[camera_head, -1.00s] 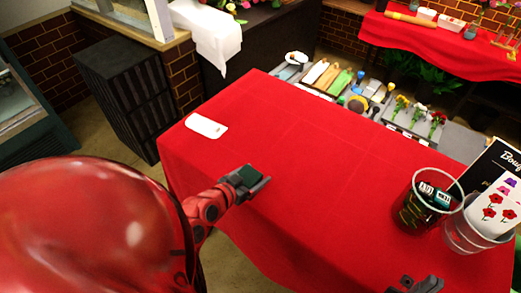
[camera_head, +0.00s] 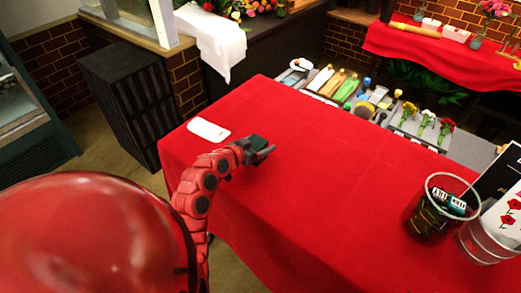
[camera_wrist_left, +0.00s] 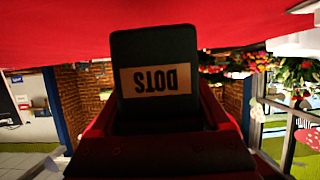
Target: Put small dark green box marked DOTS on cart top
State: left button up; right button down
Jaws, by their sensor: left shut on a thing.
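The small dark green box (camera_head: 255,141) is held in my left gripper (camera_head: 262,152), above the left part of the red-covered table (camera_head: 310,190). In the left wrist view the box (camera_wrist_left: 150,48) fills the middle, with a pale label reading DOTS upside down. My left gripper (camera_wrist_left: 165,140) is shut on it. I cannot tell for certain which surface is the cart top. A grey surface (camera_head: 472,148) with tools and flowers lies beyond the table. My right gripper is not in view.
A white card (camera_head: 208,130) lies on the table's left end. A clear container (camera_head: 432,210) with a dark labelled item stands at the right, beside another clear container (camera_head: 480,245) holding printed cards. A black slatted cabinet (camera_head: 125,100) stands left. The table's middle is clear.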

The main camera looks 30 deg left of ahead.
pick_arm(q)
notch_tip(320, 180, down, 3)
jog(key=shift+s+r+p, duration=0.15)
jog(key=shift+p, duration=0.45)
jog(key=shift+f, duration=0.4)
jog(key=shift+f+b, duration=0.2)
jog(key=shift+b, duration=0.1)
jog(key=o, duration=1.3)
jog(key=shift+r, duration=0.1)
